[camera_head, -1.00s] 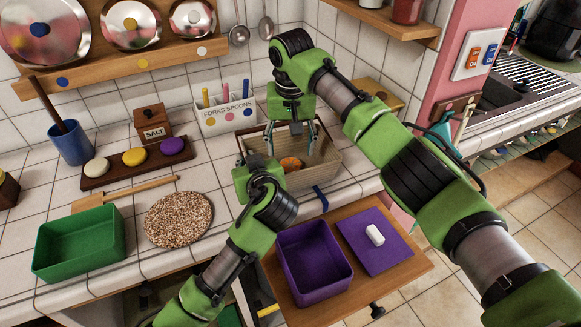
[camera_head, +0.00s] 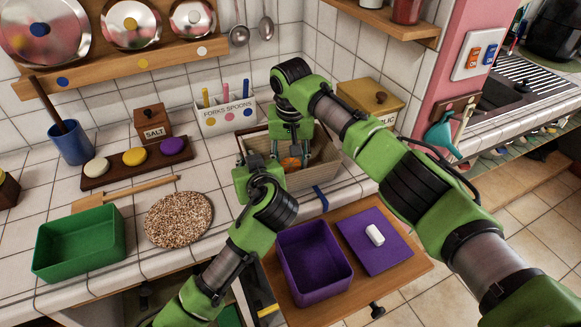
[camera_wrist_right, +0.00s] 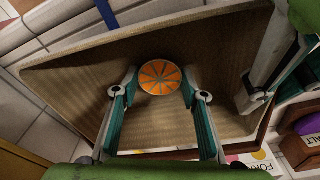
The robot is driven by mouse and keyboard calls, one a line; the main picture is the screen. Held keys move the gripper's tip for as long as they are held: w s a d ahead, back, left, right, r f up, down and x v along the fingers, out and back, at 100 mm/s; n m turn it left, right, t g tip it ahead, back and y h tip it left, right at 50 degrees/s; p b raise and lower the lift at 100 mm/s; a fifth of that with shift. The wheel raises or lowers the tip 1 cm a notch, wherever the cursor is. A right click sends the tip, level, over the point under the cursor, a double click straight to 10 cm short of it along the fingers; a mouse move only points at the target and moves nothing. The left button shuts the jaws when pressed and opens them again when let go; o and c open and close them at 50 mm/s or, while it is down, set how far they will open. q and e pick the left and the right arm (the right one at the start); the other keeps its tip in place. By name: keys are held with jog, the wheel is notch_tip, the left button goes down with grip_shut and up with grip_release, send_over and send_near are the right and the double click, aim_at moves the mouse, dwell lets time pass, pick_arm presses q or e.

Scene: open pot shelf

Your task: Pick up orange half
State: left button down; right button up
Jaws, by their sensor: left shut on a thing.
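The orange half (camera_head: 290,163) lies cut face up in a tan basket (camera_head: 318,174) on the counter. It also shows in the right wrist view (camera_wrist_right: 160,77). My right gripper (camera_head: 290,156) points down into the basket and is open. In the wrist view its two fingertips (camera_wrist_right: 159,82) stand on either side of the orange half; I cannot tell whether they touch it. My left gripper (camera_head: 256,160) is shut on the basket's left rim, and its fingers also show at the basket's edge in the wrist view (camera_wrist_right: 262,88).
A fork and spoon holder (camera_head: 226,115) stands behind the basket, and a yellow lidded box (camera_head: 370,100) behind it to the right. A purple bin (camera_head: 314,262) and a purple board (camera_head: 374,243) sit on the wooden surface in front. A round speckled mat (camera_head: 179,219) lies left.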

aim_at(291, 165)
pick_arm(q)
jog(key=shift+f, duration=0.1)
pick_arm(e)
jog(key=shift+r, duration=0.1)
pick_arm(q)
jog(key=c, duration=2)
grip_release()
pick_arm(e)
notch_tip(291, 165, up, 10)
pick_arm(q)
jog(key=shift+s, duration=0.1)
